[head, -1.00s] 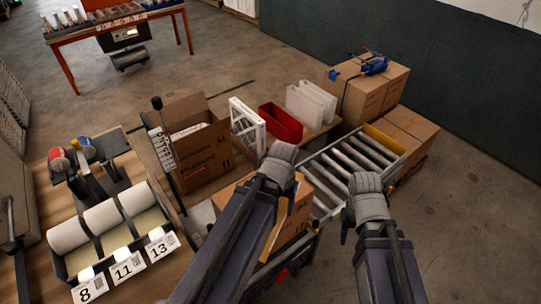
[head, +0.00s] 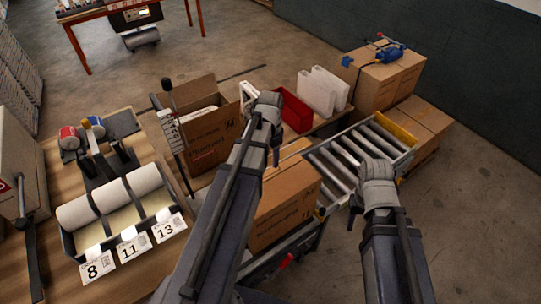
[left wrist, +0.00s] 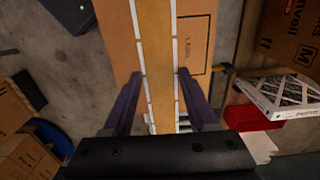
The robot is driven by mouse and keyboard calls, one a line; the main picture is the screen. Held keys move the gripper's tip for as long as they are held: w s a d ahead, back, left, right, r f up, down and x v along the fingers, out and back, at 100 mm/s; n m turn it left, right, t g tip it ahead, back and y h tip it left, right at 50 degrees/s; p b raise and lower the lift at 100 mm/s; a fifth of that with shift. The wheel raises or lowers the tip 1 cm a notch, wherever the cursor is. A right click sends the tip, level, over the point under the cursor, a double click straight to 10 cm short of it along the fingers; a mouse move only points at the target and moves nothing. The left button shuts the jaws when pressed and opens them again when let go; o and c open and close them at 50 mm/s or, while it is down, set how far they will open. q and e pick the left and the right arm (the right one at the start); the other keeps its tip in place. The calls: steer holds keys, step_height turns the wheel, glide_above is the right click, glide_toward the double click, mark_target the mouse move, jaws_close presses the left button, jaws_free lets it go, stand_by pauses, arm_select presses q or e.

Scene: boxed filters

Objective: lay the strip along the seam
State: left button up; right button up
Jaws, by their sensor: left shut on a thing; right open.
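A closed brown carton (head: 285,205) stands at the near end of the roller conveyor, partly behind my left arm. My left gripper (head: 268,102) is above the carton's far left side in the head view. In the left wrist view a tan strip (left wrist: 155,50) with broken white edge lines runs between the fingers, along the middle of the carton face (left wrist: 195,35). The left gripper (left wrist: 157,85) is shut on the strip; whether the strip touches the carton along its length I cannot tell. The strip is hidden in the head view. My right gripper (head: 377,168) is open above the rollers.
An open carton (head: 205,140) stands left of my left gripper. A red bin (head: 297,112) and white filters (head: 323,90) stand behind. The roll dispenser (head: 120,205) is at the left. Bare rollers (head: 350,160) lie right of the closed carton; stacked boxes (head: 385,85) are beyond.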

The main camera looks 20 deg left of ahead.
arm_select(q)
steer(key=shift+s+f, duration=0.1)
step_height(320, 180, down, 9)
steer(key=b, duration=0.9)
steer(key=o, duration=1.1)
step_height(320, 180, up, 9)
steer(key=p, duration=0.9)
stand_by(0.3)
